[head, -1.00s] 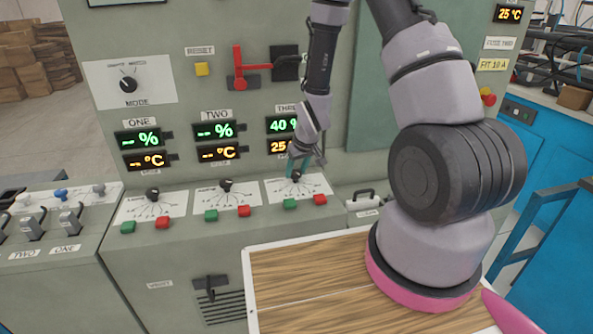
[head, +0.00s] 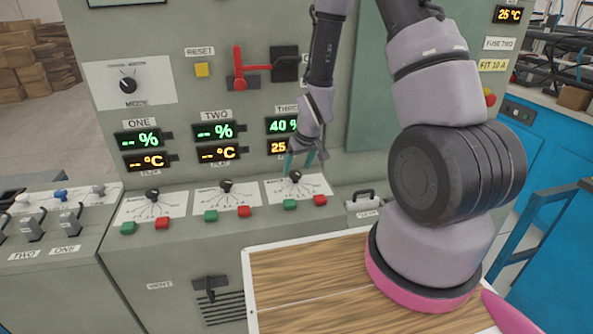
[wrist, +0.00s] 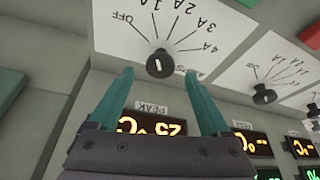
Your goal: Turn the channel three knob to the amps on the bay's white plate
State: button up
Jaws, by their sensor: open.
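The channel three knob (head: 295,176) is black and sits on a white dial plate (head: 316,184) on the sloping console, below the display marked THREE. In the wrist view the knob (wrist: 160,63) shows a short white mark; which label it points at I cannot tell. Its dial plate (wrist: 105,35) appears upside down there, with OFF and several amp labels. My gripper (wrist: 160,76) is open, its teal fingers apart on either side just short of the knob. In the head view my gripper (head: 299,162) is just above the knob. I cannot make out which white plate names the amps.
Green (head: 290,204) and red (head: 320,200) buttons stand in front of the knob. The channel two knob (head: 225,186) is to the left. A small plate with a handle (head: 363,204) is to the right. A FUSE TWO plate (head: 500,43) and a yellow FIT 10 A label (head: 494,65) are at the far right.

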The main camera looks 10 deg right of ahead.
jog(key=v, duration=0.8)
jog(key=shift+r, duration=0.15)
